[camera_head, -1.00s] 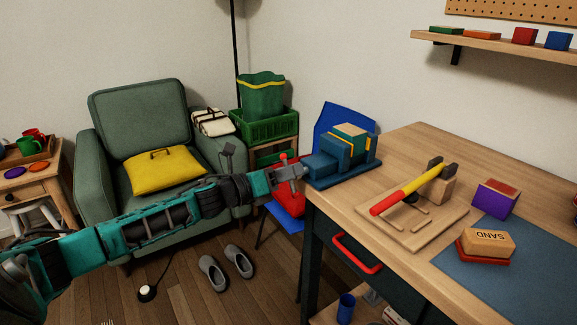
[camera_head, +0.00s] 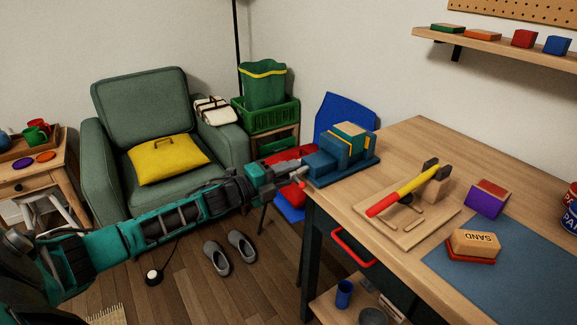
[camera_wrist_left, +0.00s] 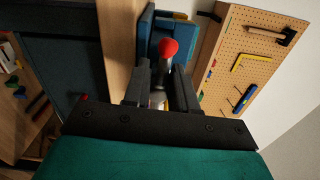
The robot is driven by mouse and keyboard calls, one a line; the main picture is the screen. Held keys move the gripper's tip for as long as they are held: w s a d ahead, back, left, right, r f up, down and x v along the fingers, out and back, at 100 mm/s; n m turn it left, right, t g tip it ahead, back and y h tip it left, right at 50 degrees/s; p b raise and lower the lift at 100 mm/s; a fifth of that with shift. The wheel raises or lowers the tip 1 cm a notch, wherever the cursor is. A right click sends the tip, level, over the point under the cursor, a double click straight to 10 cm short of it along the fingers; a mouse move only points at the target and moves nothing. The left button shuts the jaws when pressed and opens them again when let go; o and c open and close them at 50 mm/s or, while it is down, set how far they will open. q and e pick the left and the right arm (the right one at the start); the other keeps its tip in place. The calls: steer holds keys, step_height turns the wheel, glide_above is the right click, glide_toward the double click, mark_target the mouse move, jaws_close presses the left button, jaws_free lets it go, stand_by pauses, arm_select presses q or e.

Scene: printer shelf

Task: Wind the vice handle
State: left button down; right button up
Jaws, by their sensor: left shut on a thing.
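The blue vice (camera_head: 322,163) is mounted at the near-left corner of the workbench, with a wooden block between its jaws. My left gripper (camera_head: 291,175) is at the vice's left end, beyond the bench edge. In the left wrist view, its two fingers (camera_wrist_left: 163,88) are closed around the grey vice handle (camera_wrist_left: 166,68). The handle's round red knob (camera_wrist_left: 168,47) shows just beyond the fingertips, with the blue vice body (camera_wrist_left: 147,35) behind it. The gripped part of the handle is mostly hidden by the fingers. My right gripper is not in view.
A blue chair (camera_head: 340,108) stands behind the vice. A green armchair (camera_head: 140,95) is at the left.

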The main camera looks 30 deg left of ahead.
arm_select(q)
steer(key=shift+n+p, duration=0.4)
steer(key=shift+n, duration=0.6)
steer(key=n+p, duration=0.1)
steer(key=n, duration=0.1)
steer(key=shift+f+n, duration=0.1)
steer(key=shift+n, duration=0.2)
steer(key=n+p, duration=0.1)
steer(key=n, duration=0.1)
steer(key=shift+d+f+n, duration=0.1)
steer(key=shift+f+n, duration=0.05)
steer(key=shift+n, duration=0.25)
steer(key=n+p, duration=0.1)
steer(key=n, duration=0.4)
steer(key=shift+s+d+f+p, duration=0.1)
steer(key=shift+d+f+p, duration=0.1)
steer(key=shift+p, duration=0.2)
steer(key=n, duration=0.3)
steer(key=n+p, duration=0.1)
steer(key=n, duration=0.2)
steer(key=shift+s+d+f, duration=0.1)
steer(key=shift+d, duration=0.05)
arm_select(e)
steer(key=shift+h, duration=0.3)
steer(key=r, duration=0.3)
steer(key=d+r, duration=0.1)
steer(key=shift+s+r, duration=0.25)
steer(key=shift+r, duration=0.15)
